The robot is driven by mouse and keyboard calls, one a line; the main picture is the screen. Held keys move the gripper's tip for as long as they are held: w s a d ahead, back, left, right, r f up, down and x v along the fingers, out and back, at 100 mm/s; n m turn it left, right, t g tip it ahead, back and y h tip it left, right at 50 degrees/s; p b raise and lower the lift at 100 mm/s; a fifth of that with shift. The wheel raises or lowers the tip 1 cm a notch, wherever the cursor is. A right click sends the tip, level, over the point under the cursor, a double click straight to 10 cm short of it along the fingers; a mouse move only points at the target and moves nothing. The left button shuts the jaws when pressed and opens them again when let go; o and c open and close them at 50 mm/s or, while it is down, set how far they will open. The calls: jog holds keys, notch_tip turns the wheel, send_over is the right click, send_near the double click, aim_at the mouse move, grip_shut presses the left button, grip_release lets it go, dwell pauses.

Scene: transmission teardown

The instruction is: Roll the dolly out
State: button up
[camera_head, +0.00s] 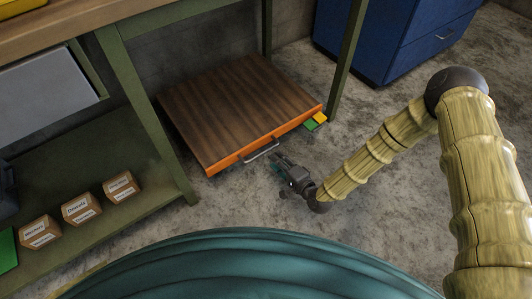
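The dolly (235,105) is a low, square platform with a dark wooden top and an orange front edge. It stands on the floor under the workbench. A grey bar handle (260,150) sticks out from its orange front. My gripper (278,165) is low over the floor, just in front of the dolly and slightly right of the handle, with its fingers pointing toward the handle. The fingers are small and dark here, so I cannot tell whether they are open or touch the handle. The dolly's underside is hidden.
Green bench legs (150,115) stand left and right of the dolly. Green and yellow pieces (315,121) are at its right front corner. A blue cabinet (385,45) stands at the back right. Small labelled boxes (81,208) sit on the lower shelf. The concrete floor (235,200) in front is clear.

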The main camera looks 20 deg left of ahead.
aim_at(266, 150)
jog(key=b+x, duration=0.3)
jog(key=x, duration=0.5)
grip_shut()
